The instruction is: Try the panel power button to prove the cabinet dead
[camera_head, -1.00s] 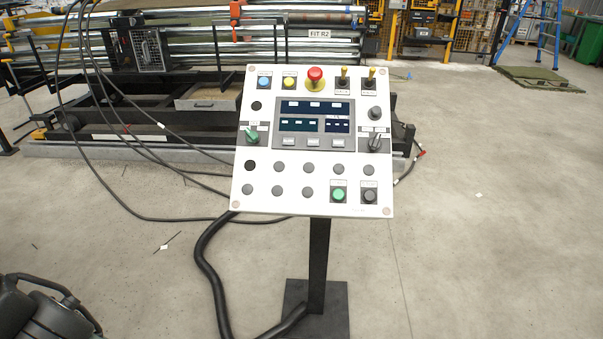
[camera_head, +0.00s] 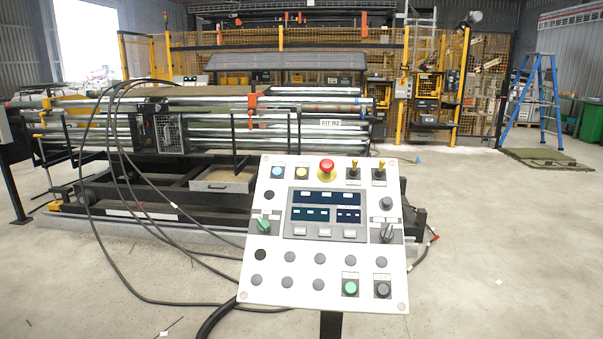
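The control panel (camera_head: 328,263) is a white, slightly tilted plate on a dark post (camera_head: 331,324). Near its bottom right are a green button (camera_head: 350,288) and a dark button (camera_head: 382,289); their labels are too small to read. A red mushroom button on a yellow ring (camera_head: 326,167) sits at the top middle, with a blue and a yellow button to its left and two toggles to its right. A green selector (camera_head: 263,226) is at the left side and a black one (camera_head: 387,233) at the right. The display (camera_head: 326,206) shows dark blue fields with pale blocks. My gripper is not in view.
Black cables (camera_head: 120,220) loop from the machine with metal rollers (camera_head: 220,120) to the floor left of the panel. Yellow fencing (camera_head: 300,62) stands behind. A blue stepladder (camera_head: 540,95) stands by a green mat (camera_head: 540,158) at right.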

